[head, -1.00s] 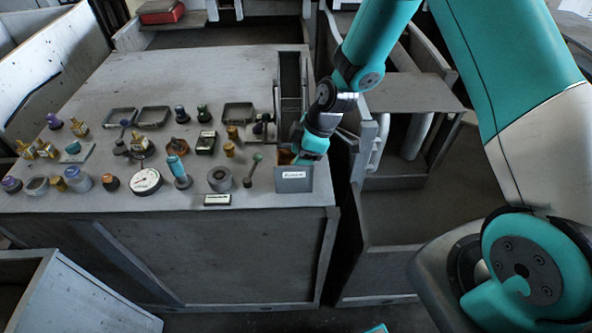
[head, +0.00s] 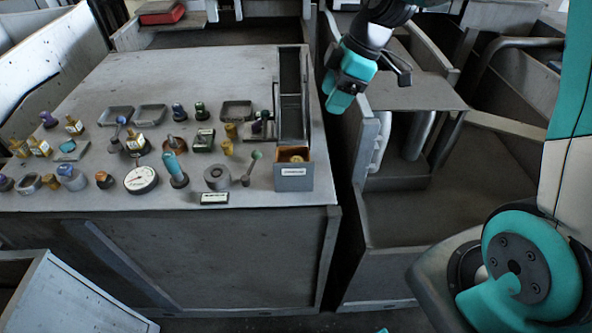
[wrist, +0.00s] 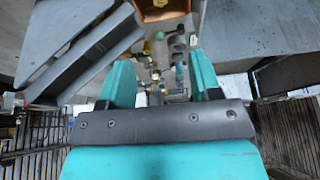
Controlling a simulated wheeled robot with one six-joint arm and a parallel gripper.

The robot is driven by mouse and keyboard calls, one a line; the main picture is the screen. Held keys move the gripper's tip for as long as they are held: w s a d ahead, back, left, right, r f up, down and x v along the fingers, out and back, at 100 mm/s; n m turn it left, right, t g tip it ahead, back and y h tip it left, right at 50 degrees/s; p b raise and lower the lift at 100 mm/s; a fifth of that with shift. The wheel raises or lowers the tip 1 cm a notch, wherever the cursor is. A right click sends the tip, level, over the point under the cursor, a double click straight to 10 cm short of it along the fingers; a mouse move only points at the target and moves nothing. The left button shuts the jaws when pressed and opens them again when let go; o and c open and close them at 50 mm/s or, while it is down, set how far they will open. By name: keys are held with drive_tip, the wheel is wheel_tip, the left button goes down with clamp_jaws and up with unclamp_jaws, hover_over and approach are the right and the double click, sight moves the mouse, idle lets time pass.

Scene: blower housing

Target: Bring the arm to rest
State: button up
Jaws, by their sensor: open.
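My gripper (head: 338,103) hangs in the air to the right of the grey bench (head: 180,80), above the gap beside the bench's right edge. It touches nothing that I can see. In the wrist view its two teal fingers (wrist: 160,85) are spread apart with nothing between them. My arm enters the head view from the top right, and its middle part is out of the picture. A small labelled grey bin (head: 293,177) stands at the bench's front right corner with a brass-coloured piece (head: 296,158) inside.
The bench top holds several small parts, among them a round dial gauge (head: 141,180), a teal-topped piece (head: 175,170) and a grey ring (head: 217,178). A tall narrow rack (head: 292,95) stands behind the bin. Grey panels and a shelf (head: 415,93) lie right of the bench.

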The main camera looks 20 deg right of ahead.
drive_tip(key=shift+s+d+r, duration=0.1)
drive_tip(key=shift+d+r, duration=0.05)
drive_tip(key=shift+r, duration=0.25)
drive_tip(key=s+a+r+m, duration=0.2)
drive_tip(key=s+a, duration=0.1)
drive_tip(key=s, duration=0.4)
drive_tip(key=s+a+r+m+g, duration=0.1)
drive_tip(key=s+a+r+m, duration=0.1)
drive_tip(key=s, duration=0.6)
drive_tip(key=s+a+r+m, duration=0.2)
drive_tip(key=s+a+m, duration=0.1)
drive_tip(key=s+a, duration=0.3)
drive_tip(key=shift+s+r, duration=0.35)
drive_tip(key=shift+s, duration=0.4)
